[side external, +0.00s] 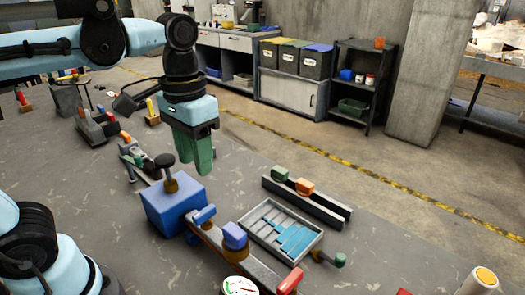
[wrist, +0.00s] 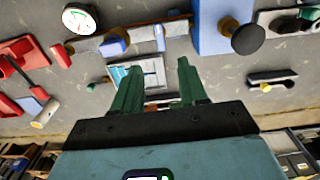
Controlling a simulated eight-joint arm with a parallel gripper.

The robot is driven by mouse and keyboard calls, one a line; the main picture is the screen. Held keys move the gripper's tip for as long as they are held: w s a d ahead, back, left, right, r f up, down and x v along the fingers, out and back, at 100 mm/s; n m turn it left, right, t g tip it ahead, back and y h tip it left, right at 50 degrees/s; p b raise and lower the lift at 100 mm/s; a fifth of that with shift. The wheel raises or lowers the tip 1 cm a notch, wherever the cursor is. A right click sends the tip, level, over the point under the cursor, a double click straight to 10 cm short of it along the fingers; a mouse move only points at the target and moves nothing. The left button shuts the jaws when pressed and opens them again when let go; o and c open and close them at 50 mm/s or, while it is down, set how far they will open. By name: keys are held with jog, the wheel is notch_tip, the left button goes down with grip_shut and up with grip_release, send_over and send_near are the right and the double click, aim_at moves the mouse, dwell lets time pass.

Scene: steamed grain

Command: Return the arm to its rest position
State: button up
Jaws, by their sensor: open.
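My gripper (side external: 203,172) has green fingers and points down, above the grey worktable (side external: 110,245), just right of and behind the blue box with a black knob (side external: 165,212). In the wrist view the two fingers of my gripper (wrist: 157,75) stand apart with nothing held between them. The arm reaches in from the upper left of the side view. The wrist view also shows the blue box (wrist: 212,38) at upper right and a grey tray with blue strips (wrist: 150,72) beyond the fingers.
The tray (side external: 318,240) lies right of the box, beside a rail with green and orange blocks (side external: 325,207). A bar with a blue block (side external: 234,236) and a red-ended lever (side external: 290,280) runs along the front. A round gauge (side external: 240,286) stands at the front edge.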

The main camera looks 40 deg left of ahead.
jog(key=w+a+f+t, duration=0.2)
jog(key=a+f+t, duration=0.2)
jog(key=f+t, duration=0.3)
jog(key=shift+w, duration=0.2)
dwell(0.9)
